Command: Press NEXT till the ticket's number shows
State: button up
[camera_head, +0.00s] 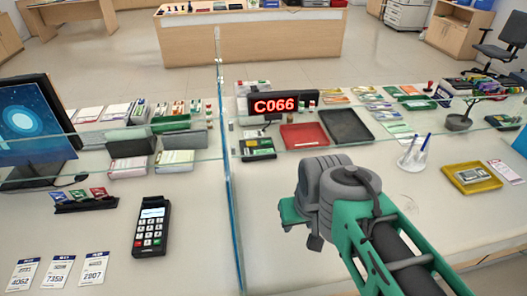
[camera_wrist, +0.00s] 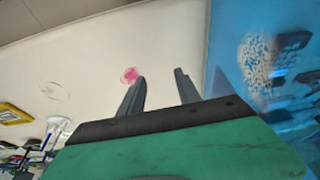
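A display (camera_head: 275,105) behind the glass shows C066 in red. My gripper (camera_wrist: 160,74) is open in the wrist view, with two dark fingers apart and nothing between them. In the head view its green hand (camera_head: 291,212) hangs over the counter, right of the upright glass edge; its fingertips are mostly hidden there. A small dark device with a green part (camera_head: 258,147) sits in front of the display; its labels are too small to read. Three white slips with printed numbers (camera_head: 92,268) lie at the lower left. I cannot make out a NEXT label or a C-numbered ticket.
A glass screen (camera_head: 230,190) stands upright left of my arm. A card terminal (camera_head: 152,226) lies left of it. Red (camera_head: 304,137) and black (camera_head: 346,127) trays, a pen holder (camera_head: 412,155) and a yellow tray (camera_head: 472,178) stand on the right. A pink mark (camera_wrist: 129,75) is near one finger.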

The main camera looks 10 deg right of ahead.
grip_shut()
dwell(0.4)
dwell(1.3)
